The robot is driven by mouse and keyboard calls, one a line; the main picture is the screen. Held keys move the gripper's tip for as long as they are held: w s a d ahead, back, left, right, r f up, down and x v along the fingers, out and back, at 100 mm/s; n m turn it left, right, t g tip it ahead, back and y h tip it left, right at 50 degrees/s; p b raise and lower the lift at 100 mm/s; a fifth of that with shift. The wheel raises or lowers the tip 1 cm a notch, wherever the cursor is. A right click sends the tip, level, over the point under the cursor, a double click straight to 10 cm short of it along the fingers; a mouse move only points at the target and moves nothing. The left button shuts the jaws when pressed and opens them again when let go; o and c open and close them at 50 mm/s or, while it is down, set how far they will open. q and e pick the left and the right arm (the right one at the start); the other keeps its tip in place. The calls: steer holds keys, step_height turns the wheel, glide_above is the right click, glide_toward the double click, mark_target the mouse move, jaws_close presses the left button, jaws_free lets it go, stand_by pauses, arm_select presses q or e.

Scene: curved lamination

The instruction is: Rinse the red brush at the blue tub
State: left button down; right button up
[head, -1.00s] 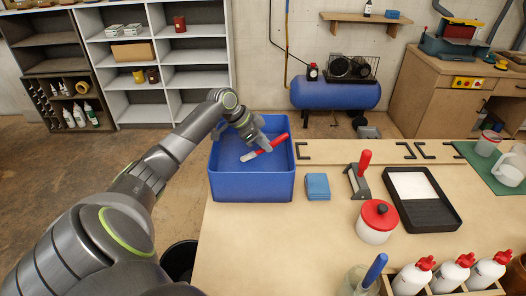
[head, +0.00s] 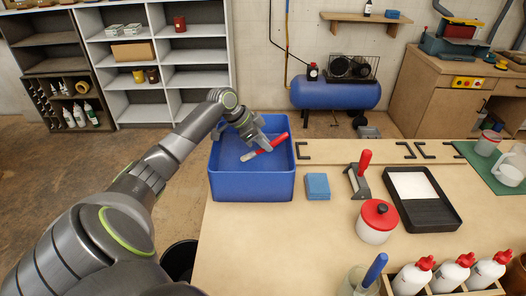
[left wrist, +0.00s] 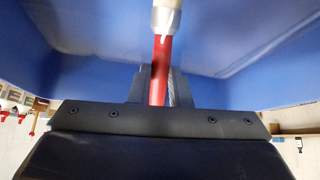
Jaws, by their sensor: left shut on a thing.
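The blue tub (head: 252,187) stands at the left end of the bench, open at the top. My left gripper (head: 264,145) is inside the tub's outline and shut on the red brush (head: 279,139). The brush lies slanted in the jaws, its red handle up to the right and its pale end down to the left. In the left wrist view the red handle (left wrist: 159,72) runs between the fingers to a pale ferrule (left wrist: 166,16), with the tub's blue walls (left wrist: 75,45) around it. I cannot tell whether its bristles touch the tub floor. My right gripper is not in view.
A blue sponge-like block (head: 317,186) lies right of the tub. Further right are a red-handled tool (head: 362,178), a red-lidded pot (head: 377,222) and a black tray (head: 433,211). A blue-handled brush (head: 374,272) stands in a jar in front.

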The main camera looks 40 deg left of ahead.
arm_select(q)
step_height(320, 180, up, 15)
steer(key=p, duration=1.3)
steer(key=shift+p, duration=0.3)
stand_by(2.0)
step_height(320, 180, up, 4)
steer(key=p, duration=0.4)
stand_by(0.3)
stand_by(0.3)
